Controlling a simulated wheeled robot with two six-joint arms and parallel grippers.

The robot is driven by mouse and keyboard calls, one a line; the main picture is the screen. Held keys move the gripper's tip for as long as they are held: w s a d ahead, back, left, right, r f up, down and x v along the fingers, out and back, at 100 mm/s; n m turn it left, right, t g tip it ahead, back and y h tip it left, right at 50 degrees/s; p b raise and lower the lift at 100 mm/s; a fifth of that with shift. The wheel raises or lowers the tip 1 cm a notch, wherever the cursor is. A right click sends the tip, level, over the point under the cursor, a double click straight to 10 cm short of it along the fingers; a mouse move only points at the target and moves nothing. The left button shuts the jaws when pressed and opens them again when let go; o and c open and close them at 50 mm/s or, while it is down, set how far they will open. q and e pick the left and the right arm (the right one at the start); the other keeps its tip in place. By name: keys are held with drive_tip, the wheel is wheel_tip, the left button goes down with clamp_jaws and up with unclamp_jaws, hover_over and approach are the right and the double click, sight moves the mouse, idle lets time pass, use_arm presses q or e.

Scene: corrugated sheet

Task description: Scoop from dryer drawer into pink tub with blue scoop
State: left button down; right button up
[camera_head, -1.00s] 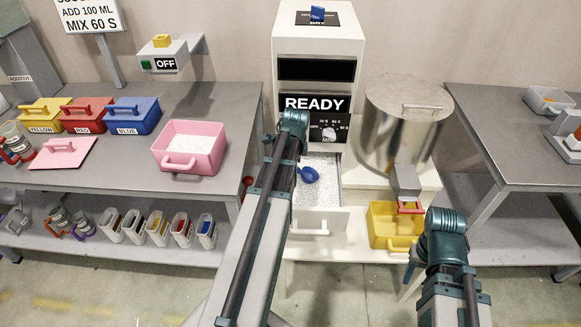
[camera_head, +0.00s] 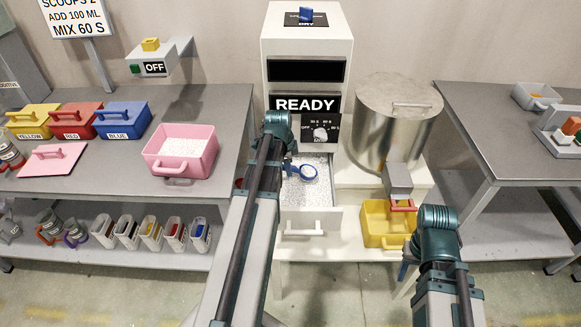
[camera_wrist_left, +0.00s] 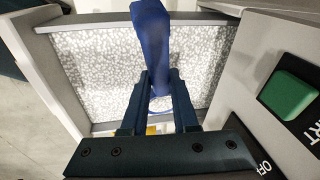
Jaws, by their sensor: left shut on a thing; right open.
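The dryer drawer (camera_head: 310,222) is pulled out below the READY panel and holds white speckled granules; it also shows in the left wrist view (camera_wrist_left: 95,75). The blue scoop (camera_head: 303,171) is over or in the granules, with pale material showing inside its rim. My left gripper (camera_wrist_left: 160,88) is shut on the scoop's blue handle (camera_wrist_left: 153,40); in the head view my left arm hides it. The pink tub (camera_head: 181,160) stands open on the left table, with white granules inside.
A pink lid (camera_head: 55,158) and lidded yellow, red and blue boxes (camera_head: 122,121) stand on the left table (camera_head: 110,185). A steel drum (camera_head: 393,120) and a yellow bin (camera_head: 388,222) are right of the drawer. A switch box with a green button (camera_wrist_left: 287,95) is close beside my left gripper.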

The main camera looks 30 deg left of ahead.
use_arm(q)
drive_tip(key=shift+s+a+r+t+h+p, duration=0.15)
drive_tip(key=shift+s+a+r+p, duration=0.1)
drive_tip(key=shift+r+p, duration=0.25)
drive_tip(key=shift+s+a+r+t+h+p, duration=0.2)
drive_tip(key=shift+a+r+p, duration=0.1)
drive_tip(key=shift+r, duration=0.35)
drive_tip(key=shift+s+a+r+t+h+p, duration=0.15)
drive_tip(key=shift+s+a+r+p, duration=0.1)
drive_tip(key=shift+r+p, duration=0.25)
drive_tip(key=shift+t+h, duration=0.5)
drive_tip(key=shift+s+a+r+p, duration=0.25)
drive_tip(key=shift+a+r+p, duration=0.1)
drive_tip(key=shift+r, duration=0.2)
drive_tip(key=shift+s+a+r+p, duration=0.3)
drive_tip(key=shift+r+p, duration=0.1)
drive_tip(key=shift+r, duration=0.2)
drive_tip(key=shift+s+a+r+p, duration=0.25)
drive_tip(key=shift+r+p, duration=0.1)
drive_tip(key=shift+r, duration=0.2)
drive_tip(key=shift+s, duration=0.1)
